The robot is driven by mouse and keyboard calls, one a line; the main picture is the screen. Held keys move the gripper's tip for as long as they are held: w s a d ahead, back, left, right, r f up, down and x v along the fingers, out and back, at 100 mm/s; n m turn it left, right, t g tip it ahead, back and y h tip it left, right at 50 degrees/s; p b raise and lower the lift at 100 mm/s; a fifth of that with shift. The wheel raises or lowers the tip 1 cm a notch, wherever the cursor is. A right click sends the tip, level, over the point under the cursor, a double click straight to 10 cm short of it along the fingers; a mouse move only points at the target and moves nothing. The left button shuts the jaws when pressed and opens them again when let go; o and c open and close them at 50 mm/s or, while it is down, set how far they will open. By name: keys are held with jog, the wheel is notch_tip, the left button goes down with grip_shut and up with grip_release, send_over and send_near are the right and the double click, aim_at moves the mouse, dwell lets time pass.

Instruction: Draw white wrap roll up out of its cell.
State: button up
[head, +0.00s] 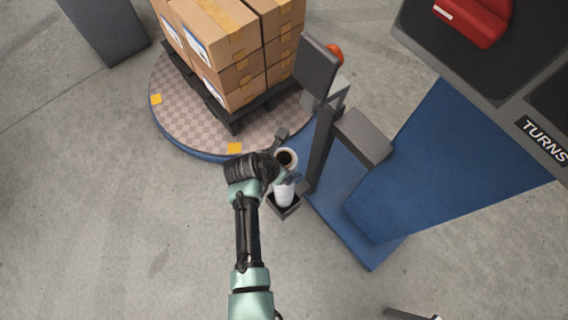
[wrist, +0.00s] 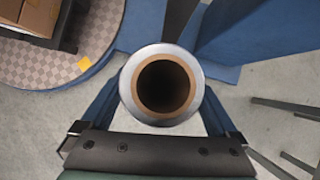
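The white wrap roll (head: 284,192) stands roughly upright, its lower end inside a small dark open cell (head: 296,207) beside the blue base of the weigher. Its round top with a brown cardboard core fills the middle of the wrist view (wrist: 124,88). My gripper (head: 285,174) is at the upper part of the roll. In the wrist view its two blue fingers (wrist: 160,108) reach along either side of the roll. The fingertips are hidden behind the roll's top, so I cannot tell whether they press on it. The roll's bottom is hidden in the cell.
A dark post (head: 318,150) with a grey box (head: 362,137) stands close right of the roll. Behind is a round turntable (head: 172,123) with stacked cartons (head: 214,38) on a black pallet. A blue panel (head: 450,175) fills the right. Bare floor (head: 130,235) lies left and in front.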

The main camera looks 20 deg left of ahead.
grip_shut()
jog(key=shift+r, duration=0.1)
